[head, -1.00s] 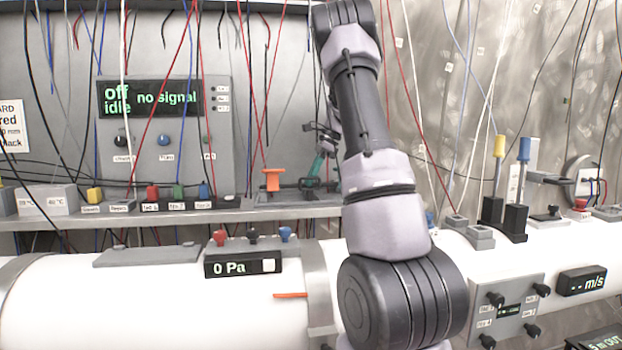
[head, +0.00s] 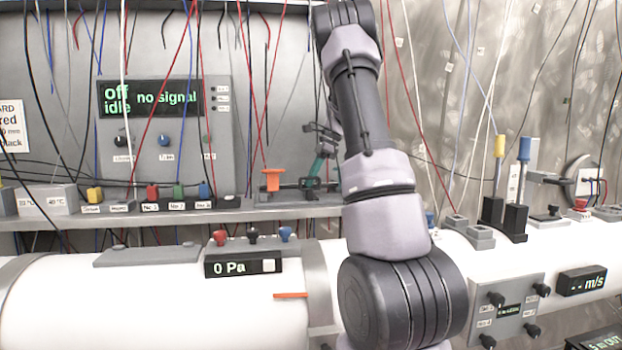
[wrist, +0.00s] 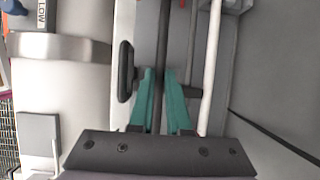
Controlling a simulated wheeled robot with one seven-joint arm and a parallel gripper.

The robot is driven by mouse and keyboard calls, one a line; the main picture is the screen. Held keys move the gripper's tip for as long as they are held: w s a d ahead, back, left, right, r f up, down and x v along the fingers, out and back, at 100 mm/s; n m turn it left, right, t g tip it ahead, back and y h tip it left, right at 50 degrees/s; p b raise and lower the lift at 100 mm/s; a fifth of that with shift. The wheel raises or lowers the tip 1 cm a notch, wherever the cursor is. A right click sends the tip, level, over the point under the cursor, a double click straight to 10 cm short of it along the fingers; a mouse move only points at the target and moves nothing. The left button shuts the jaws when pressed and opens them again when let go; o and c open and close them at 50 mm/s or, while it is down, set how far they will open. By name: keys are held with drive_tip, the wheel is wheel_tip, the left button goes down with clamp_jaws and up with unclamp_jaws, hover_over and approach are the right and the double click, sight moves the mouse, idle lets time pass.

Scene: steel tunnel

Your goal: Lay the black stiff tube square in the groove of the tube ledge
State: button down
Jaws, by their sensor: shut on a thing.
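My gripper (head: 314,177) has green fingers and is low over the grey ledge (head: 290,198) on the back shelf in the head view. In the wrist view my gripper (wrist: 160,75) is shut on the black stiff tube (wrist: 161,45), which runs lengthwise between the fingers and up out of the picture. A grey rod (wrist: 192,45) and a white rod (wrist: 212,65) lie beside it to the right, roughly parallel. The groove is hidden, and I cannot tell whether the tube touches the ledge.
An orange clamp-like piece (head: 272,180) stands on the ledge left of my gripper. A black handle (wrist: 126,70) is close left of the fingers in the wrist view. Thin wires hang around the arm. The large white pipe (head: 150,300) runs in front of the shelf.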

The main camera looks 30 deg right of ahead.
drive_tip(key=shift+f, duration=0.4)
drive_tip(key=shift+r, duration=0.1)
drive_tip(key=shift+r, duration=0.35)
drive_tip(key=shift+d, duration=0.1)
idle(0.9)
drive_tip(key=shift+f, duration=0.45)
idle(0.5)
drive_tip(key=c, duration=0.8)
unclamp_jaws()
drive_tip(key=shift+w+f, duration=0.1)
drive_tip(key=v, duration=1.1)
